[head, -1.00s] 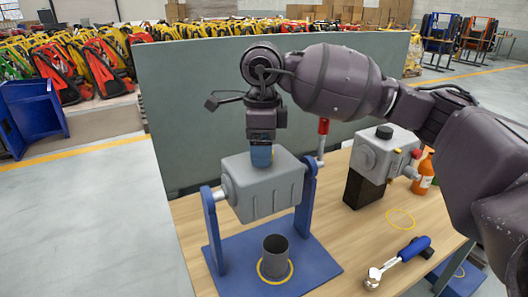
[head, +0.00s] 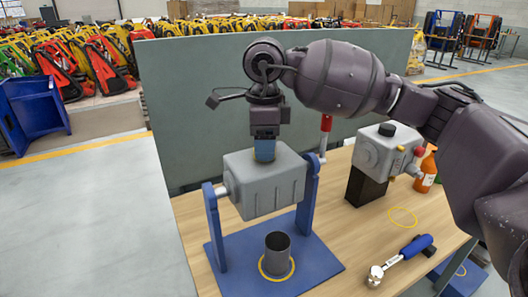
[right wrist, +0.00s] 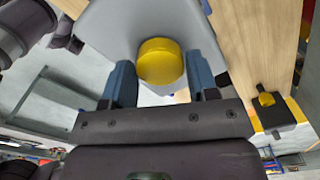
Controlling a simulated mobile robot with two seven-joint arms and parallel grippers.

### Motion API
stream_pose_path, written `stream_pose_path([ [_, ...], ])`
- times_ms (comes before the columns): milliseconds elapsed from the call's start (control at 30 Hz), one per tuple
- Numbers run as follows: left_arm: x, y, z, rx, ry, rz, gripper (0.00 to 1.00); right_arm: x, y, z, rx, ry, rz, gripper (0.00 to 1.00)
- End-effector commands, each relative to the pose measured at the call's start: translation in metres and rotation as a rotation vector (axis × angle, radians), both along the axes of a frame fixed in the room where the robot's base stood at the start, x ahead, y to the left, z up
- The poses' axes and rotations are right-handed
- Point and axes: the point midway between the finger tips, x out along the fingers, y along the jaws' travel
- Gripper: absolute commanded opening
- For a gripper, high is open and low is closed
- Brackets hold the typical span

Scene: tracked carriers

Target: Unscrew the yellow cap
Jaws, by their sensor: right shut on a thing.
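The yellow cap (right wrist: 161,62) shows in the right wrist view between the two blue fingers of my right gripper (right wrist: 160,78). The cap is on the grey housing (right wrist: 110,25). In the head view my right gripper (head: 264,150) points down at the top of the grey housing (head: 262,190); its fingers hide the cap there. It is shut on the cap. The housing hangs between the two uprights of a blue stand (head: 216,230), with a red handle (head: 326,123) at its right side. My left gripper is not in view.
A dark open cup (head: 277,252) stands in a yellow ring on the blue base. A ratchet wrench (head: 400,262), an empty yellow ring (head: 403,217), a grey unit on a black block (head: 364,188) and orange bottles (head: 427,175) are to the right. A grey-green panel (head: 200,110) stands behind.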

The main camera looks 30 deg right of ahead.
Motion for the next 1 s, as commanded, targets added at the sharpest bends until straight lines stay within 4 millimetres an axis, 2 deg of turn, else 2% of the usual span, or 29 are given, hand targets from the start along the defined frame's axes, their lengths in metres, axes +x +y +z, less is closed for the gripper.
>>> stream_pose_path([
  [100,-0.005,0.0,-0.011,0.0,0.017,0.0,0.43,0.001,0.0,-0.004,0.0,0.002,0.12,0.34],
  [700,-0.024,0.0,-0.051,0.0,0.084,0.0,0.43,0.001,0.0,-0.004,0.001,0.004,0.738,0.34],
  [1000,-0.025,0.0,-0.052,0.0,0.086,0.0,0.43,0.0,0.0,0.0,0.0,0.001,0.793,0.34],
])
